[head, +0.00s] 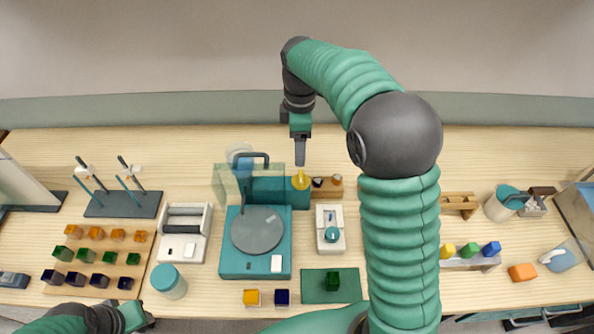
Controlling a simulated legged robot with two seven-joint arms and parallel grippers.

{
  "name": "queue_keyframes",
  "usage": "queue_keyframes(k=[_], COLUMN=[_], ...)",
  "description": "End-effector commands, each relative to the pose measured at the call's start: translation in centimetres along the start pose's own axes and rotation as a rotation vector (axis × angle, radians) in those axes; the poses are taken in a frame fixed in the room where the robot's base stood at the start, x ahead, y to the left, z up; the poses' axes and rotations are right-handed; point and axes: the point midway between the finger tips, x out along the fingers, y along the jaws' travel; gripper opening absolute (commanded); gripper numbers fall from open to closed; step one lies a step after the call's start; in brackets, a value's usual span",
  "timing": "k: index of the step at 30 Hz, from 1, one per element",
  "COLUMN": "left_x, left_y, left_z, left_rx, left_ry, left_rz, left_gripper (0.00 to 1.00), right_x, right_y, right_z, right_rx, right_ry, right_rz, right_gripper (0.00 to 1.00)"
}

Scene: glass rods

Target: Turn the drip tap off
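A yellow knob-like piece (301,181) stands at the right end of a teal block (268,191) at the back middle of the bench. It looks like the drip tap's handle, but it is too small to tell its setting or any drip. My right gripper (300,152) points down just behind and above the yellow piece, apart from it in the picture. Its fingers overlap into one grey shape, so its opening is unclear. My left gripper (142,318) is at the bottom left edge, partly cut off, far from the yellow piece.
A teal machine with a grey disc (257,230) stands in front of the teal block. A white device with a teal knob (331,235) is to its right. Stands with rods (122,205) are at left. My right arm hides part of the bench right of centre.

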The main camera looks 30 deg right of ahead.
Motion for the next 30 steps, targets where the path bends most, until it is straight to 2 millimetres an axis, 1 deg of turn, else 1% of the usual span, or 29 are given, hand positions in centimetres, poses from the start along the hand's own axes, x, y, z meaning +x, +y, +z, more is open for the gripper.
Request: queue_keyframes(k=[1, 6, 9, 13, 15, 18, 26, 30], left_x=[-0.1, -0.4, -0.6, -0.8, -0.9, -0.9, -0.9, -0.9], left_y=[0.0, 0.0, 0.0, 0.0, 0.0, 0.0, 0.0, 0.0], left_z=[0.0, -0.1, -0.2, -0.2, -0.3, -0.3, -0.2, -0.2], left_rx=[0.0, 0.0, 0.0, 0.001, 0.001, 0.001, 0.0, 0.0], left_ry=[0.0, 0.0, 0.0, 0.001, 0.001, 0.001, 0.0, 0.0], left_rz=[0.0, 0.0, 0.0, 0.0, 0.0, 0.0, 0.0, 0.0], left_gripper=[0.36, 0.36, 0.36, 0.36, 0.36, 0.36, 0.36, 0.36], right_x=[1.6, 6.4, 8.9, 11.3, 12.2, 12.9, 13.2, 13.2], right_y=[0.1, 0.4, 0.4, 0.2, 0.1, 0.1, 0.4, 0.3], right_z=[0.1, 0.2, 0.2, 0.1, 0.1, -0.1, 0.0, 0.1], right_rx=[0.002, 0.003, 0.002, 0.003, 0.003, 0.002, 0.003, 0.003], right_ry=[-0.003, -0.003, -0.003, -0.003, -0.002, -0.003, -0.002, -0.002], right_rz=[-0.01, -0.013, -0.011, -0.007, -0.005, -0.002, -0.003, -0.003], right_gripper=[0.7, 0.7, 0.7, 0.7, 0.7, 0.7, 0.7, 0.51])
